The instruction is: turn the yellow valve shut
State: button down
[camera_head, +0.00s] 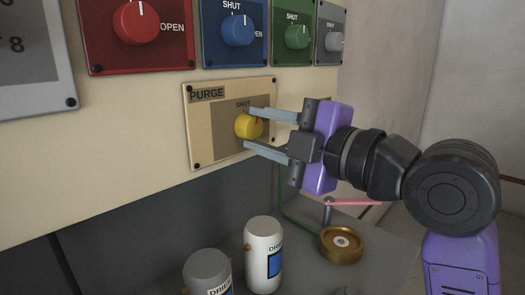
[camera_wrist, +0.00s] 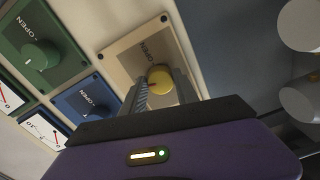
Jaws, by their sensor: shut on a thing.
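The yellow valve (camera_head: 249,126) is a round knob on a tan plate marked PURGE (camera_head: 201,142). A SHUT label stands just above it in the head view. My gripper (camera_head: 250,128) reaches in from the right, with one finger above the knob and one below it, shut on it. In the wrist view the yellow valve (camera_wrist: 160,78) sits between the tips of my gripper (camera_wrist: 161,88), and an OPEN label shows beside it. A dark mark shows on the knob's edge in the wrist view. Its pointer is hard to read in the head view.
Red (camera_head: 135,22), blue (camera_head: 238,30), green (camera_head: 297,37) and grey (camera_head: 336,42) knobs line the panel above. Below, a shelf holds a white canister (camera_head: 263,262), a grey-topped canister (camera_head: 208,268) and a brass wheel (camera_head: 342,244) near a pink-red lever (camera_head: 352,202).

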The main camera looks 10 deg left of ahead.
jog(key=shift+f+n+b, duration=0.1)
jog(key=shift+n+b, duration=0.9)
jog(key=shift+n, duration=0.3)
jog(key=c, duration=0.9)
grip_release()
jog(key=shift+v, duration=3.9)
